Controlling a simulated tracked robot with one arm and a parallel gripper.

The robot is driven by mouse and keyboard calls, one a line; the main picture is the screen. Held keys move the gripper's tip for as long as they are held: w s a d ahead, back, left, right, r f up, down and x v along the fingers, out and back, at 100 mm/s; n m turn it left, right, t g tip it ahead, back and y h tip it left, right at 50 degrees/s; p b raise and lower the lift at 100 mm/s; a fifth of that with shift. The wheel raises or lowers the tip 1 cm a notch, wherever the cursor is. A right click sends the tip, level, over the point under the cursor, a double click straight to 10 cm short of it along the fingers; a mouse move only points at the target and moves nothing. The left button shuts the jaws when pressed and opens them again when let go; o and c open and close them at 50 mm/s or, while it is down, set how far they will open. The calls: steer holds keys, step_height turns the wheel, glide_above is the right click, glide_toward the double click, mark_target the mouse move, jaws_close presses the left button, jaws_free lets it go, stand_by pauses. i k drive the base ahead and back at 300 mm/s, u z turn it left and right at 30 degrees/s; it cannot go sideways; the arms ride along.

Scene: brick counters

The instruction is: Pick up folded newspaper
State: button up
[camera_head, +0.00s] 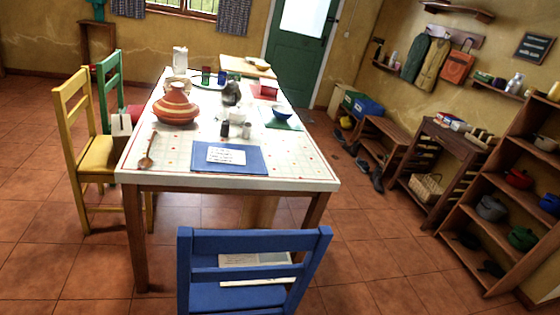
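A folded newspaper (255,259), pale with printed text, appears to lie on the seat of the blue chair (255,241) at the bottom centre. The chair's back slats cover part of it. The chair's back faces me, and it stands at the near end of the table. My gripper is not in view.
A long table (180,157) holds a tagine (176,107), a blue placemat with a paper (226,155), a spoon and bowls. Yellow (98,155) and green chairs stand left. Shelves (495,211) line the right wall. Tiled floor is free on both sides of the blue chair.

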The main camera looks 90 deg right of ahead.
mark_target(260, 259)
steer(key=k, duration=1.35)
steer(key=z, duration=1.6)
steer(key=i, duration=1.05)
